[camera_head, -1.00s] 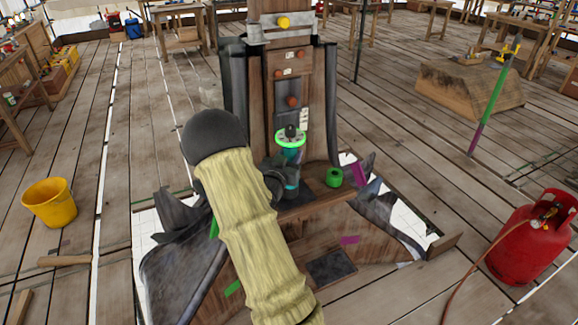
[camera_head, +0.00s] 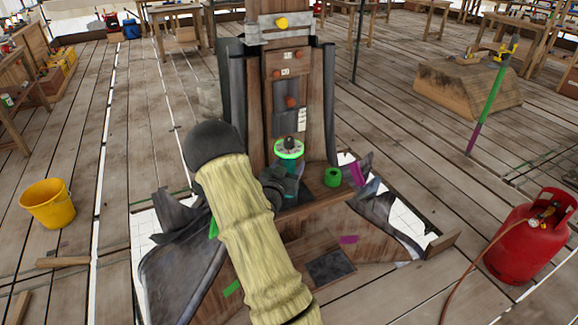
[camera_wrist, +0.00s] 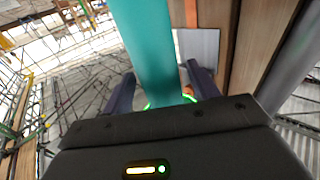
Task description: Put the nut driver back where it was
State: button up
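The nut driver, which I take to be the teal shaft (camera_head: 292,166), stands roughly upright in front of the wooden spire's tall post. A bright green ring (camera_head: 289,155) with a dark knob shows at its top. In the wrist view the teal shaft (camera_wrist: 148,45) runs between the two fingers of my gripper (camera_wrist: 162,85), which sit close on both sides of it. In the head view my gripper (camera_head: 283,186) is around the shaft, partly hidden by my arm. What the shaft's lower end rests on is hidden.
A green round piece (camera_head: 333,177) sits on the ledge right of the gripper. Torn dark sheeting (camera_head: 182,262) flanks the base. A yellow bucket (camera_head: 47,203) stands left and a red gas bottle (camera_head: 530,236) right. A wooden block (camera_head: 465,90) lies behind on open planks.

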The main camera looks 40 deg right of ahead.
jog(key=shift+s+a+f, duration=0.1)
jog(key=shift+s+a, duration=0.1)
jog(key=shift+a, duration=0.25)
jog(key=b+v, duration=0.2)
jog(key=v, duration=0.9)
